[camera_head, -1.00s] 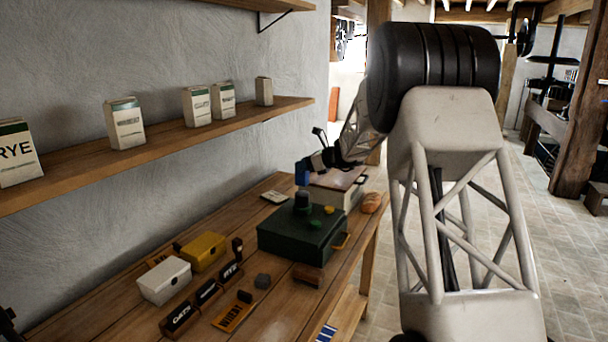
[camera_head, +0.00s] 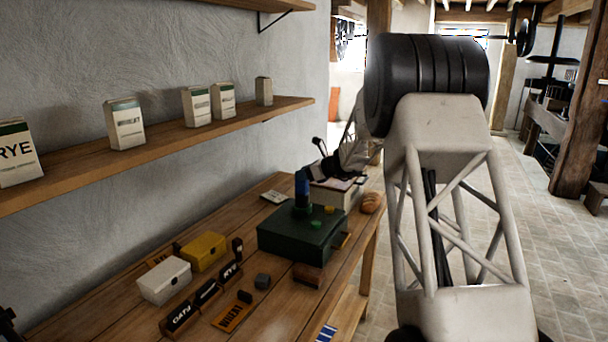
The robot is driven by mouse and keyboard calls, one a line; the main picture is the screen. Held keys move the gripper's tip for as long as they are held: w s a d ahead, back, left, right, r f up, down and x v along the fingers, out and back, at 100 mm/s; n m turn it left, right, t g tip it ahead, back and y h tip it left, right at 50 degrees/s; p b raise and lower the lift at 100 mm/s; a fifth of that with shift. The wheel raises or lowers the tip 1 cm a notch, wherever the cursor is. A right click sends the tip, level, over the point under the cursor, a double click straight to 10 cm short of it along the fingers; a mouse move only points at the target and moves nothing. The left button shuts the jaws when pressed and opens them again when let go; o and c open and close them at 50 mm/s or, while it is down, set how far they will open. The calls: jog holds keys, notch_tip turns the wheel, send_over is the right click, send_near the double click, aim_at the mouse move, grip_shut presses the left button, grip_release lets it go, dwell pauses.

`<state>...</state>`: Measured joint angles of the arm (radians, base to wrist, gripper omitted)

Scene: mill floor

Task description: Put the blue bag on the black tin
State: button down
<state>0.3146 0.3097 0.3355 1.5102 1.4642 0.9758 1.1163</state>
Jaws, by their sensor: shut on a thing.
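The blue bag (camera_head: 302,188) is small and upright at the far part of the workbench. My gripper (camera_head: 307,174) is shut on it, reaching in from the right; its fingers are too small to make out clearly. The black tin (camera_head: 302,210) stands on a dark green box (camera_head: 290,238), directly below the bag in this view. The bag's lower end meets or overlaps the tin's top; I cannot tell whether they touch.
Small yellow and green pieces (camera_head: 328,210) lie on the green box. A pale box (camera_head: 335,193) and a bread loaf (camera_head: 371,203) stand behind it. White (camera_head: 164,281) and yellow (camera_head: 203,251) boxes and labelled blocks (camera_head: 207,292) occupy the near bench. A shelf (camera_head: 160,155) runs along the wall.

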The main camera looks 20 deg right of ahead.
jog(key=c, duration=0.7)
grip_release()
jog(key=shift+f, duration=0.1)
jog(key=v, duration=1.2)
jog(key=shift+s+a, duration=0.1)
dwell(0.3)
